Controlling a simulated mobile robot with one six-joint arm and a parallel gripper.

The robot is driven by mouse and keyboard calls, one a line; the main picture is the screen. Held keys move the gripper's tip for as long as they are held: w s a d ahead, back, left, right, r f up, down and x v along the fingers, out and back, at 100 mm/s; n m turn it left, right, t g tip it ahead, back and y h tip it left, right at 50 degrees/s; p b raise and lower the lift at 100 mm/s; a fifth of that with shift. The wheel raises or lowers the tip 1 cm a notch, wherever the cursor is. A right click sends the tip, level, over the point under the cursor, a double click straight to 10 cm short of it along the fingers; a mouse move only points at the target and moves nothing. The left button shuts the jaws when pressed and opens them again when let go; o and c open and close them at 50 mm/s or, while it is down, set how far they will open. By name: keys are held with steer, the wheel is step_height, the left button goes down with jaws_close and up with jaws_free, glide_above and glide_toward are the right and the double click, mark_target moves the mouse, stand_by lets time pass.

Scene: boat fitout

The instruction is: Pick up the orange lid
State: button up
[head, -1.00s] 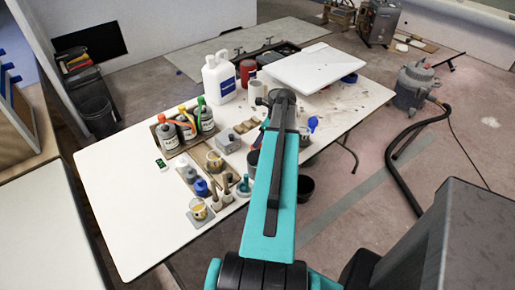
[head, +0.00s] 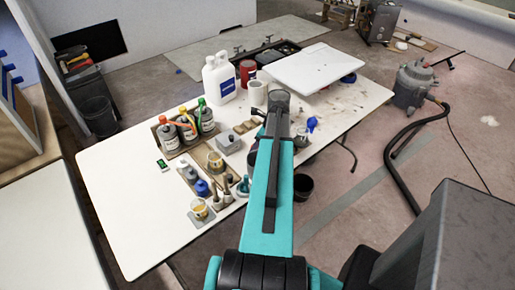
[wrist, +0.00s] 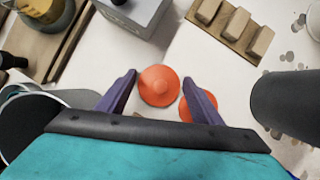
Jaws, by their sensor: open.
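The orange lid (wrist: 157,86), a round cone-topped piece, lies on the white table in the wrist view. My gripper (wrist: 159,78) is open, with one purple finger on each side of the lid in the picture. I cannot tell how high the fingertips are above the table. A second orange piece (wrist: 187,112) sits just below and right of the lid, partly hidden behind the right finger. In the head view my own arm hides the gripper, and I cannot make out the lid there.
A dark cylinder (wrist: 287,101) stands right of the right finger, and a dark open container (wrist: 28,122) is at the left. A grey box (wrist: 135,12) and a board with wooden blocks (wrist: 230,30) lie beyond. Bottles (head: 187,128) stand left on the table (head: 125,215).

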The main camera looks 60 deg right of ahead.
stand_by(0.4)
steer(key=c, duration=0.7)
steer(key=shift+r, duration=0.1)
steer(key=shift+c, duration=0.2)
steer(key=shift+r+b, duration=0.8)
steer(key=shift+r, duration=0.55)
steer(key=s+b, duration=0.1)
steer(key=s, duration=0.4)
steer(key=s+r+b, duration=0.1)
steer(key=s+b, duration=0.1)
steer(key=s, duration=0.3)
steer(key=s+a+r+b, duration=0.1)
steer(key=s, duration=0.5)
steer(key=shift+r, duration=0.1)
steer(key=shift+c, duration=0.2)
